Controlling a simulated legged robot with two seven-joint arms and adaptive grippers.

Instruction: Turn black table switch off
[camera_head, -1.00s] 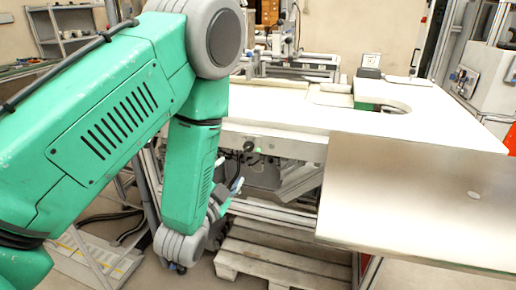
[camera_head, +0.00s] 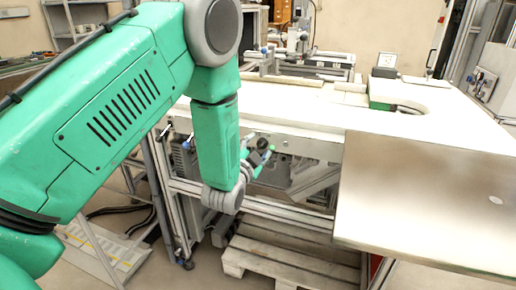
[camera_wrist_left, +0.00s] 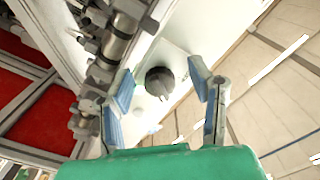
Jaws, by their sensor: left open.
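A black round table switch (camera_wrist_left: 159,82) sits on a pale plate on the table's front side in the left wrist view. In the head view it shows small and dark (camera_head: 262,143) under the white tabletop's front edge. My left gripper (camera_wrist_left: 161,88) is open, with one blue-padded finger on each side of the switch in the picture. Contact with the switch cannot be made out. In the head view this gripper (camera_head: 258,160) is small and partly hidden by my green arm. My right gripper is not in view.
The white tabletop (camera_head: 300,107) runs across, with a metal sheet (camera_head: 430,200) at right. Metal fittings (camera_wrist_left: 118,40) lie close left of the switch in the wrist view. A wooden pallet (camera_head: 280,262) lies on the floor below.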

